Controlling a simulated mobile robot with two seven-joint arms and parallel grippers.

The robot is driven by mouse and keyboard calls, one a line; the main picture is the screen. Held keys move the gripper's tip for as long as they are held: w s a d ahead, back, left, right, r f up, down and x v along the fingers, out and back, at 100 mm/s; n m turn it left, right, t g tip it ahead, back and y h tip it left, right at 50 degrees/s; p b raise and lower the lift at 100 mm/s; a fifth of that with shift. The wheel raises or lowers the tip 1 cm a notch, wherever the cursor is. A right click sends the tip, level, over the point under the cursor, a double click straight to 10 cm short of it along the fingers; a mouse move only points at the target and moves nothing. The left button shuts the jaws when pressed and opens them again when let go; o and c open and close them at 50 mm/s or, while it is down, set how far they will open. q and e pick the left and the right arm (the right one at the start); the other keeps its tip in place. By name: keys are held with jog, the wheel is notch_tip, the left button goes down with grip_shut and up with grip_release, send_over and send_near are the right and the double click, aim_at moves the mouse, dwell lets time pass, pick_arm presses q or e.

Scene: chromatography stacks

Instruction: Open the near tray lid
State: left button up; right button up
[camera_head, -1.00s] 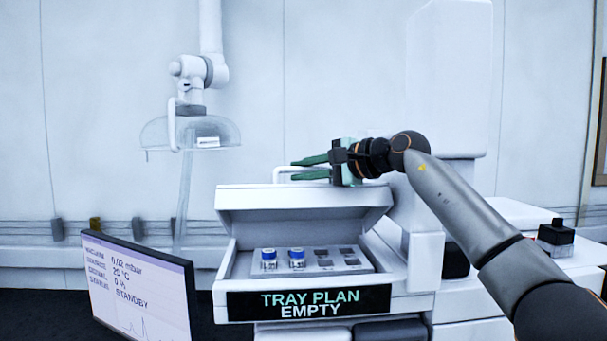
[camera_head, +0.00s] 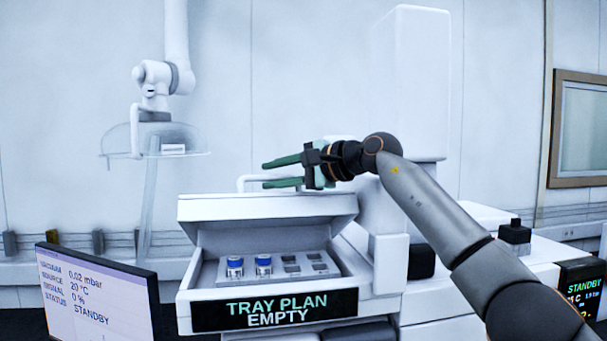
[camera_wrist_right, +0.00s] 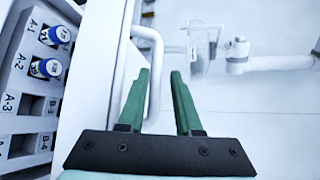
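The near tray lid (camera_head: 265,207) is white and stands raised over the tray (camera_head: 180,297), whose inside shows. A white bar handle (camera_head: 249,177) sticks up behind the lid's top edge. My right gripper (camera_head: 265,175) has green fingers, open and apart, above the lid's right half beside the handle. Part of the handle is hidden behind the fingers in the head view. My left gripper is not in view.
Two blue-capped vials (camera_head: 235,267) stand in the rack (camera_head: 307,277) among empty slots. A tray plan display (camera_head: 275,310) reads EMPTY. A monitor (camera_head: 95,295) stands at left; a white column (camera_head: 410,80) rises behind my right arm. A clear hood (camera_head: 135,138) hangs at back left.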

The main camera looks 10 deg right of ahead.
jog(key=b+v, duration=0.3)
jog(key=v, duration=0.8)
